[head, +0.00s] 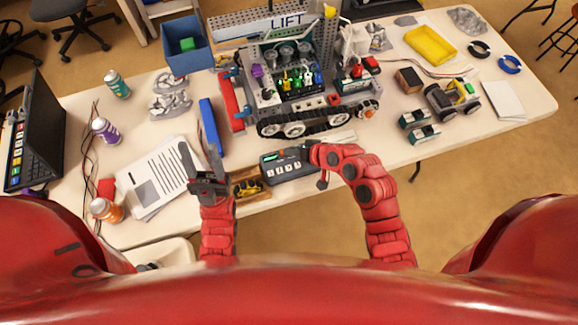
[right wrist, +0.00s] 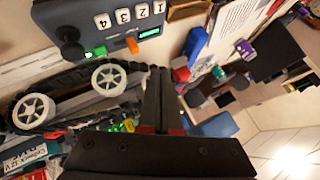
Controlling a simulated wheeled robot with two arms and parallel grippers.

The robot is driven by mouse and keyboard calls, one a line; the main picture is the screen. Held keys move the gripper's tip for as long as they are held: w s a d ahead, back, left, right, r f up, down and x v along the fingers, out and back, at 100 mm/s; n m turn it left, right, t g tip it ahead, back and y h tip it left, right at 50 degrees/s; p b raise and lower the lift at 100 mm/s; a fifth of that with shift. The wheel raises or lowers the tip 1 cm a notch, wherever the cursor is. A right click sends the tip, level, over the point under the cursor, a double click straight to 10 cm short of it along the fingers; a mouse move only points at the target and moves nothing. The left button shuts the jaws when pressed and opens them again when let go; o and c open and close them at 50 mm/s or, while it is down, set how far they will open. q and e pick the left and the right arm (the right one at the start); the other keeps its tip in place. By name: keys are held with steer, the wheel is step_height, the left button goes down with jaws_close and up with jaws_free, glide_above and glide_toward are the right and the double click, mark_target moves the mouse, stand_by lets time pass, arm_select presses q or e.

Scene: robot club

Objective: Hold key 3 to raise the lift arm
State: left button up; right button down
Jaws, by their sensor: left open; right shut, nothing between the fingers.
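The grey control box (head: 290,166) lies near the table's front edge; its numbered keys face up. In the right wrist view the box (right wrist: 85,12) shows at the top, with key 3 (right wrist: 122,15) between keys 2 and 4. My right gripper (right wrist: 158,75) is shut and empty, its fingertips apart from the keys in that picture; height above the box is unclear. In the head view it is at the box's right end, fingers barely visible. My left gripper (head: 197,150) is open and empty, left of the box. The tracked robot (head: 292,100) stands behind the box, under a LIFT sign (head: 287,22).
A blue bar (head: 211,127) and printed sheets (head: 158,180) lie left of the box. A small tray (head: 245,186) is between my left gripper and the box. A blue bin (head: 187,58) stands behind. The box also carries a black joystick (right wrist: 70,40).

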step_height(320, 180, down, 8)
steer(key=b, duration=0.5)
steer(key=shift+f+b, duration=0.35)
steer(key=shift+b, duration=0.1)
stand_by(1.5)
steer(key=shift+f+b, duration=0.4)
steer(key=shift+b, duration=0.1)
steer(key=shift+f+b, duration=0.4)
steer(key=shift+f, duration=0.05)
stand_by(1.4)
steer(key=shift+r, duration=0.1)
stand_by(1.6)
steer(key=shift+r+p, duration=0.4)
steer(key=shift+r, duration=0.35)
steer(key=shift+r+p, duration=1.45)
steer(key=shift+r, duration=1.1)
